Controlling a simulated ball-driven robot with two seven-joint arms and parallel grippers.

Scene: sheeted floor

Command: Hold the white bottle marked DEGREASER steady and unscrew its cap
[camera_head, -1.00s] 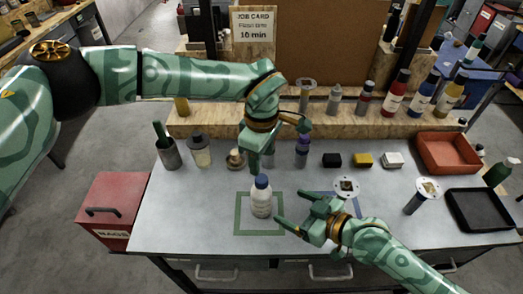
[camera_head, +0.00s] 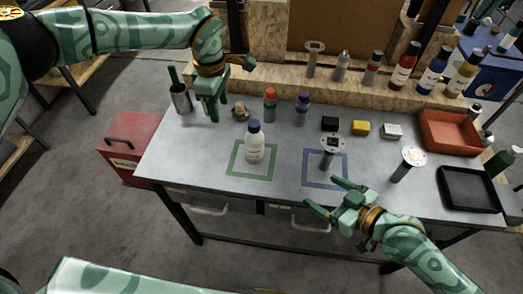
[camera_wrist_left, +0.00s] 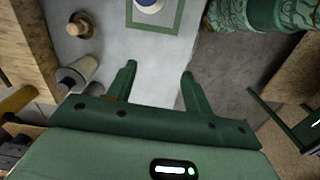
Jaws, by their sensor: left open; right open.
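The white bottle (camera_head: 255,149) stands upright with its blue cap (camera_head: 254,126) on, inside the green square outline on the bench. Its label is too small to read. It also shows, cut off, at the top edge of the left wrist view (camera_wrist_left: 150,8). My left gripper (camera_head: 212,112) is open and empty, to the left of the bottle and apart from it, pointing down over the bench. Its two fingers show spread in the left wrist view (camera_wrist_left: 159,69). My right gripper (camera_head: 322,192) is open and empty, right of the bottle near the bench's front edge.
An orange-capped bottle (camera_head: 270,105) and a purple-capped bottle (camera_head: 302,108) stand behind the white bottle. A round-topped stand (camera_head: 333,143) is at the blue square outline (camera_head: 343,181). A red tray (camera_head: 450,133) and black tray (camera_head: 470,191) lie right. A tool cup (camera_head: 181,98) stands left.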

